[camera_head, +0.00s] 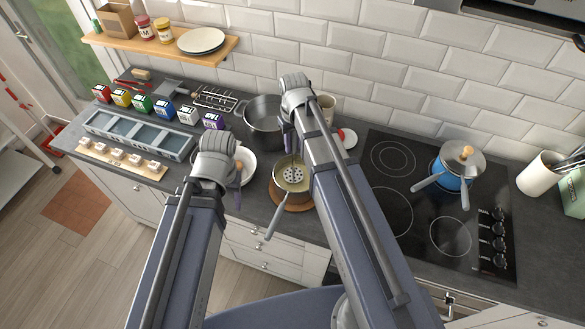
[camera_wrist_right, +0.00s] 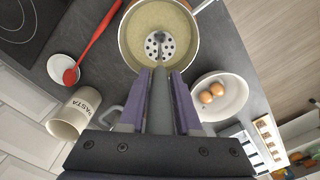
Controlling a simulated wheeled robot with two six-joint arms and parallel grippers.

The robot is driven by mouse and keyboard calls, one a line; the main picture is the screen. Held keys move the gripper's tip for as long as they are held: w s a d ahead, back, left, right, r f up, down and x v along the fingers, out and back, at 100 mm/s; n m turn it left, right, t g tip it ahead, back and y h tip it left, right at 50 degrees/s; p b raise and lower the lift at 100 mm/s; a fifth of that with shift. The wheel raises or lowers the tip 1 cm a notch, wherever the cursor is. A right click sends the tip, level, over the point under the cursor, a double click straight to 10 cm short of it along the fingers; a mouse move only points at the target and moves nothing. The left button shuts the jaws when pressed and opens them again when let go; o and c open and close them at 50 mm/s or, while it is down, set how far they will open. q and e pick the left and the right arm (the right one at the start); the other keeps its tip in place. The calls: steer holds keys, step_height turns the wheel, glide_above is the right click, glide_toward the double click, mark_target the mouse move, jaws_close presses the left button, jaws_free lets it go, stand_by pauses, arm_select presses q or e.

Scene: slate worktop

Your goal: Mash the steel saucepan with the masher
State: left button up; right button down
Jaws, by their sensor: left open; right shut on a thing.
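The steel saucepan (camera_head: 276,186) stands on a round wooden board (camera_head: 294,206), its handle pointing toward the front; pale yellowish food fills its bottom. The masher (camera_head: 293,174) has a round perforated head inside the pan, at or just above the food; I cannot tell if it touches. In the right wrist view my right gripper (camera_wrist_right: 160,85) is shut on the masher's dark handle (camera_wrist_right: 160,97), with the head (camera_wrist_right: 158,46) over the food near the rim. My left gripper (camera_head: 212,168) is open, left of the pan near a white bowl; its fingers are mostly hidden.
A white bowl with eggs (camera_wrist_right: 220,93) is beside the pan. A larger pot (camera_head: 262,112) stands behind. A red spoon (camera_wrist_right: 97,40) rests on a small dish (camera_wrist_right: 62,70) near a pasta mug (camera_wrist_right: 80,112). The hob (camera_head: 400,205) carries a blue pan (camera_head: 453,172).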

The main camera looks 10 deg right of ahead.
steer(key=shift+r+p, duration=3.7)
steer(key=shift+r, duration=0.05)
steer(key=shift+s+f, duration=0.1)
steer(key=shift+f, duration=0.05)
